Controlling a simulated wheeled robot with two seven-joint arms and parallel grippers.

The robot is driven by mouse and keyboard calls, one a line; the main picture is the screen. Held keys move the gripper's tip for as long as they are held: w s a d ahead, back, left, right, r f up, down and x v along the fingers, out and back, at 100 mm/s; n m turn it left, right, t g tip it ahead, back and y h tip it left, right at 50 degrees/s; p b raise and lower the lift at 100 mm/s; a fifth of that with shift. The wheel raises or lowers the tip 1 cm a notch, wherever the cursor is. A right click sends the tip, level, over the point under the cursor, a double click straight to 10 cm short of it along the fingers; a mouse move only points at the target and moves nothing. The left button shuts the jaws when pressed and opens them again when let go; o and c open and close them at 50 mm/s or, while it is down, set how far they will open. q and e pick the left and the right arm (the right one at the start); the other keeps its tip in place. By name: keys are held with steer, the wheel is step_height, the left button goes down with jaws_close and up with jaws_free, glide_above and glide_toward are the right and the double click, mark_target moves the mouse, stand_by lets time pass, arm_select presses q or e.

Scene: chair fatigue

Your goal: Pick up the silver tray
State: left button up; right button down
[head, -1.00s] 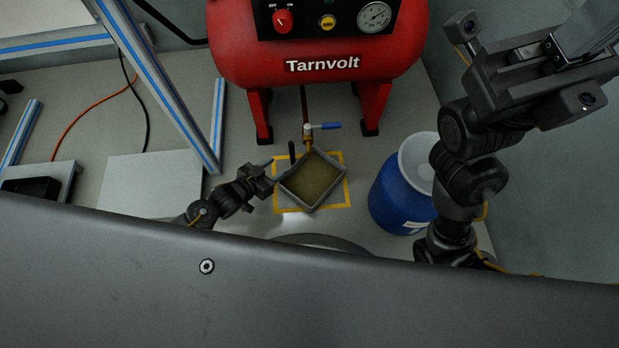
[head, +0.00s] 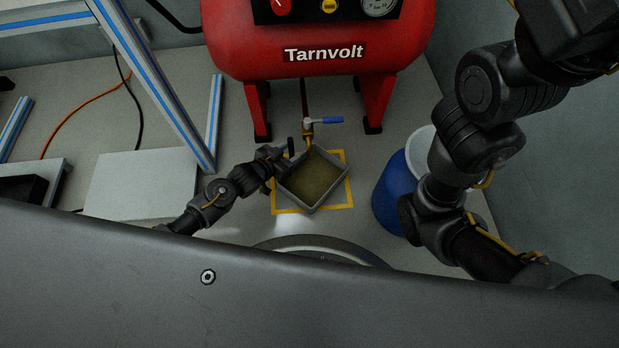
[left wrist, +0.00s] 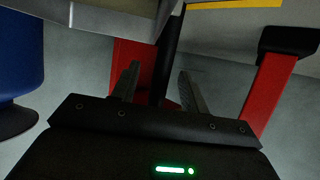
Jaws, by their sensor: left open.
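The silver tray (head: 331,197) is a square, shallow pan with brownish liquid-looking contents, on the floor inside a yellow taped square (head: 345,197). My left gripper (head: 283,161) is at its upper left side, low down. In the left wrist view the tray's grey wall (left wrist: 110,14) shows at the top, and my open left gripper (left wrist: 159,70) has a dark bar (left wrist: 168,50) showing between its fingers. I cannot tell whether the bar belongs to the tray or whether the fingers touch it. My right arm shows at the right; its gripper is out of view.
A red compressor (head: 318,78) stands behind the tray, its drain valve with a blue lever (head: 325,121) above the tray's back corner. A blue barrel (head: 391,192) is at the right. A pale flat box (head: 142,183) and a metal frame (head: 160,85) are at the left.

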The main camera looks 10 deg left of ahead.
arm_select(q)
steer(key=shift+b+x, duration=0.4)
steer(key=shift+x, duration=0.75)
jaws_close()
steer(key=shift+r, duration=0.1)
